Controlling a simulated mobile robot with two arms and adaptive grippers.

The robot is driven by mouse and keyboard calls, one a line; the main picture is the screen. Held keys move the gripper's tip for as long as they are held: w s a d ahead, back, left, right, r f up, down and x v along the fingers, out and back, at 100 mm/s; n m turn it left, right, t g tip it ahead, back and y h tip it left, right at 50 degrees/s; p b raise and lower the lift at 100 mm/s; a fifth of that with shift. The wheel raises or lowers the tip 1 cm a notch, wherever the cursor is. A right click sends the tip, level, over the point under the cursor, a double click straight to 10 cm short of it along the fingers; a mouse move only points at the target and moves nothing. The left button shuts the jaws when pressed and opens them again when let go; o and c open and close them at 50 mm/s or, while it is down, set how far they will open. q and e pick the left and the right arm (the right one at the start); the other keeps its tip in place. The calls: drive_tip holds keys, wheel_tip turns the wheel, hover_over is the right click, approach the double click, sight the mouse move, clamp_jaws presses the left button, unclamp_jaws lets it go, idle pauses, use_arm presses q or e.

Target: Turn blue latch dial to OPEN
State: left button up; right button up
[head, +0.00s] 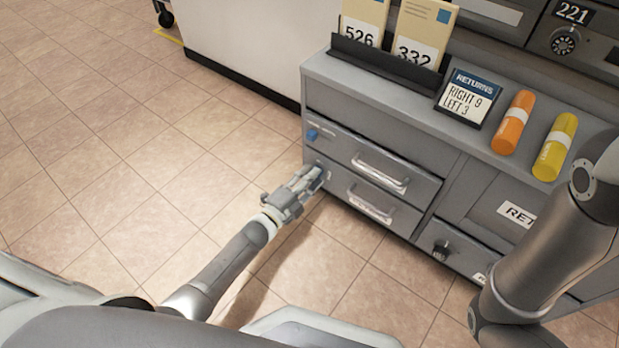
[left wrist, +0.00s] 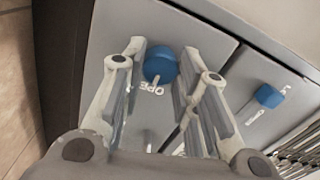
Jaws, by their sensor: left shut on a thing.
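One blue latch dial (left wrist: 160,65) is between the fingers of my left gripper (left wrist: 162,72), in the left wrist view. The gripper is shut on this dial, and white letters reading "OPE" show beside it. In the head view my left gripper (head: 316,177) is at the left end of the lower drawer (head: 372,203) and covers most of the dial there. A second blue dial (head: 312,134) is free on the upper drawer; it also shows in the left wrist view (left wrist: 268,96). My right gripper is out of view.
Both drawers have metal bar handles, the upper one (head: 380,174) close by. A black knob (head: 441,250) is lower right. An orange cylinder (head: 513,123), a yellow cylinder (head: 555,147) and a returns sign (head: 468,98) are on the cabinet top. The floor at left is clear.

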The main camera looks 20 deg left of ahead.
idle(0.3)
use_arm(q)
drive_tip(key=o, duration=1)
drive_tip(key=v, duration=1.2)
